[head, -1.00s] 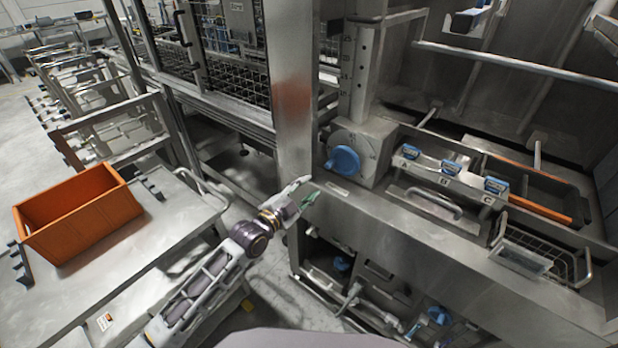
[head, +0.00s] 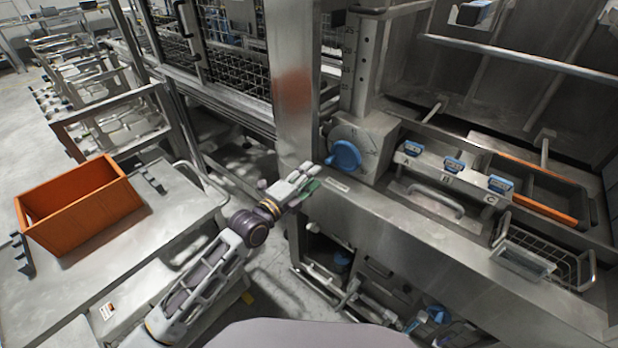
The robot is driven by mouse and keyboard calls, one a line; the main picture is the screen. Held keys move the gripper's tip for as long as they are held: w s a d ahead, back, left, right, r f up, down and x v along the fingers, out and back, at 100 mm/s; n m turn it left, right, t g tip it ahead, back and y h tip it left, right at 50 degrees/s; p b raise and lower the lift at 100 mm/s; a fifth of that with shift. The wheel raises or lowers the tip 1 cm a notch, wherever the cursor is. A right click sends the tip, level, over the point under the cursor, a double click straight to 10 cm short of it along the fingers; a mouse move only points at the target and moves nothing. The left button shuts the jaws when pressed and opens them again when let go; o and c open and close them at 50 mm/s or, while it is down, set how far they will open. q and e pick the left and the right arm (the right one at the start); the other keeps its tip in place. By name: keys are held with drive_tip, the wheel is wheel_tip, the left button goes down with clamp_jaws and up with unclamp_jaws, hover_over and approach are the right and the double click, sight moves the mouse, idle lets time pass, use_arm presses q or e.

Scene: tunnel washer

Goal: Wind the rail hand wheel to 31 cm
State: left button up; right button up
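The rail hand wheel is a blue disc (head: 344,155) on the front of a grey metal box at the foot of an upright post. A scale (head: 348,62) with small marks runs up the post above it; its numbers are mostly too small to read. My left gripper (head: 314,181) is just below and left of the wheel, over the front edge of the washer, apart from the wheel. Its fingers point toward the wheel and a green part shows at them. Whether the fingers are open or shut is too small to tell. My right gripper is out of view.
Right of the wheel stand several blue-topped handles (head: 453,165) on a metal block, then a wire basket (head: 540,254). A curved grab handle (head: 436,200) lies in front of them. An orange crate (head: 80,205) sits on a metal table at left. A steel column (head: 291,90) rises left of the wheel.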

sight(326, 162)
use_arm(q)
drive_tip(key=shift+m, duration=0.3)
drive_tip(key=b+x, duration=0.2)
drive_tip(key=x, duration=0.5)
drive_tip(key=shift+w+d, duration=0.1)
drive_tip(key=shift+w, duration=0.05)
drive_tip(key=shift+w+d, duration=0.25)
drive_tip(key=shift+w, duration=0.05)
drive_tip(key=shift+w+d, duration=0.35)
drive_tip(key=shift+w, duration=0.1)
drive_tip(key=shift+w+r+b, duration=0.1)
drive_tip(key=shift+b, duration=0.2)
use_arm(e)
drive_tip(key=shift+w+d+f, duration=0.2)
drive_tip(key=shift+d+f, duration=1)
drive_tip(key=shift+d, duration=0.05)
use_arm(q)
drive_tip(key=shift+r, duration=0.1)
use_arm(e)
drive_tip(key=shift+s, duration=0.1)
